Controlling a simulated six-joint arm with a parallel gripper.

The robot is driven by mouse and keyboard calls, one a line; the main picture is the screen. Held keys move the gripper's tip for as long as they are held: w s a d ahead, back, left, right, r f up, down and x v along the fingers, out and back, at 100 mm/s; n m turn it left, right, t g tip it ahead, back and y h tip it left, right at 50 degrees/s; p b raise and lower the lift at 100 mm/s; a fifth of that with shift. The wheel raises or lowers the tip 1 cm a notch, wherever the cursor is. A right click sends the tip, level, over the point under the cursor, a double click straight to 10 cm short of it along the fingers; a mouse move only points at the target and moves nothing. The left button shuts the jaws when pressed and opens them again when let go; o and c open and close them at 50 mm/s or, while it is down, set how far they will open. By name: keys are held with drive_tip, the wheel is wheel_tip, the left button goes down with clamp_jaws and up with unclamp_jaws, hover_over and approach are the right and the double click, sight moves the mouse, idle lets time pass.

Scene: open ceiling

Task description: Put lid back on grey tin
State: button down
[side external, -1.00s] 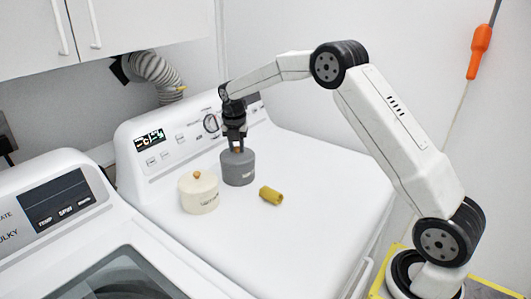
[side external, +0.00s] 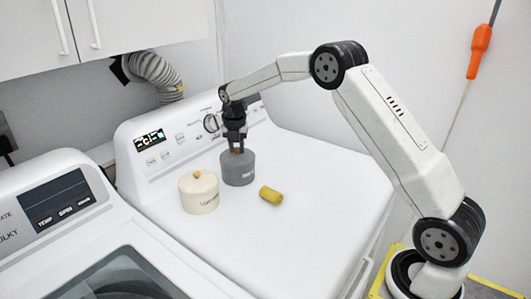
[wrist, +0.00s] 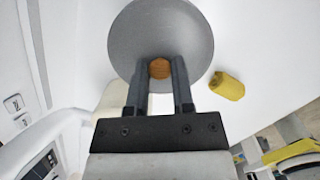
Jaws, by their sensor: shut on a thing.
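The grey tin (side external: 238,172) stands upright on the white dryer top, beside a cream tin. Its grey round lid (wrist: 135,30) with an orange-brown knob (wrist: 160,68) fills the upper middle of the wrist view. My gripper (side external: 236,149) points down over the grey tin, with its fingers shut on either side of the knob. In the side view the lid is at the tin's mouth and looks level. I cannot tell whether it is fully seated, and the wrist view hides the tin body beneath it.
The cream tin (side external: 198,193), with its own lid and knob, stands close by at the left front. A yellow cylinder (side external: 270,195) lies on its side at the right front. The control panel (side external: 180,139) rises behind. The dryer top to the right is clear.

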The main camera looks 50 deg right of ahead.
unclamp_jaws()
idle(0.4)
drive_tip(key=shift+r, duration=0.15)
drive_tip(key=shift+r, duration=3.4)
clamp_jaws()
